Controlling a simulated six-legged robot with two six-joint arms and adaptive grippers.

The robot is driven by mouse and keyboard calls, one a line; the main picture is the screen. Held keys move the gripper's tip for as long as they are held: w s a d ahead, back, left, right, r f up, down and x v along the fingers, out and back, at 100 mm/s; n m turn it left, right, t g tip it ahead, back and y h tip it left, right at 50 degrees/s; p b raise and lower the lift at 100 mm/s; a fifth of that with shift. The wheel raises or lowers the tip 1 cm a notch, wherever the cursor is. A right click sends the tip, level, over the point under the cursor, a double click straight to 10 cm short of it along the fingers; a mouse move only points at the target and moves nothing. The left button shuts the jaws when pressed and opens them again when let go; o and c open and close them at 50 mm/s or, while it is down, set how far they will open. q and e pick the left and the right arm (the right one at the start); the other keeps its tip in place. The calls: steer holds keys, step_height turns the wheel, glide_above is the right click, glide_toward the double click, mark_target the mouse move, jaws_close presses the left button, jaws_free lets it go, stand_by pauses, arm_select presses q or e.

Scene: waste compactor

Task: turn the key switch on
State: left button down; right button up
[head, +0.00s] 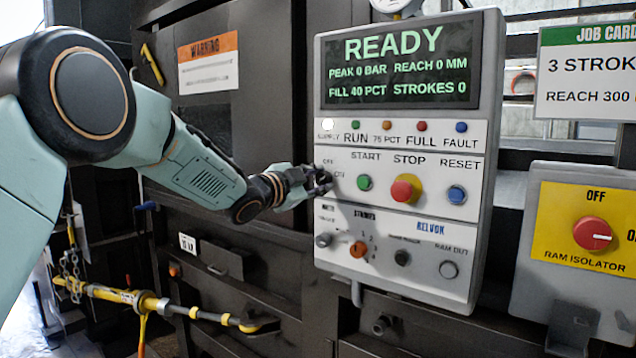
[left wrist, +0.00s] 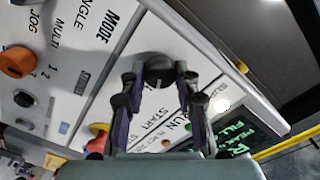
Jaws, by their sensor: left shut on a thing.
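The key switch shows in the left wrist view as a round dark knob (left wrist: 159,66) on the pale face of the control panel (head: 465,225). My left gripper (head: 321,181) reaches it from the left, and its two fingers are shut on the knob's sides, as the left wrist view shows (left wrist: 160,78). In the head view the fingers mostly hide the switch, beside the labels OFF and ON. Which label the switch points to cannot be told. The panel's display (head: 400,62) reads READY, and the supply lamp (head: 327,124) is white. My right gripper is not in view.
The green start button (head: 364,182) is close right of my gripper, then the red stop button (head: 405,189) and the blue reset button (head: 457,194). Small knobs sit below, including an orange selector (head: 358,249). A ram isolator (head: 593,233) is at far right.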

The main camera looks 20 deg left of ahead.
arm_select(q)
steer(key=shift+f, duration=0.15)
steer(key=c, duration=1.4)
jaws_free()
steer(key=o, duration=0.4)
steer(key=shift+w+a, duration=0.1)
steer(key=shift+w, duration=0.05)
steer(key=shift+s, duration=0.25)
steer(key=shift+v, duration=5.85)
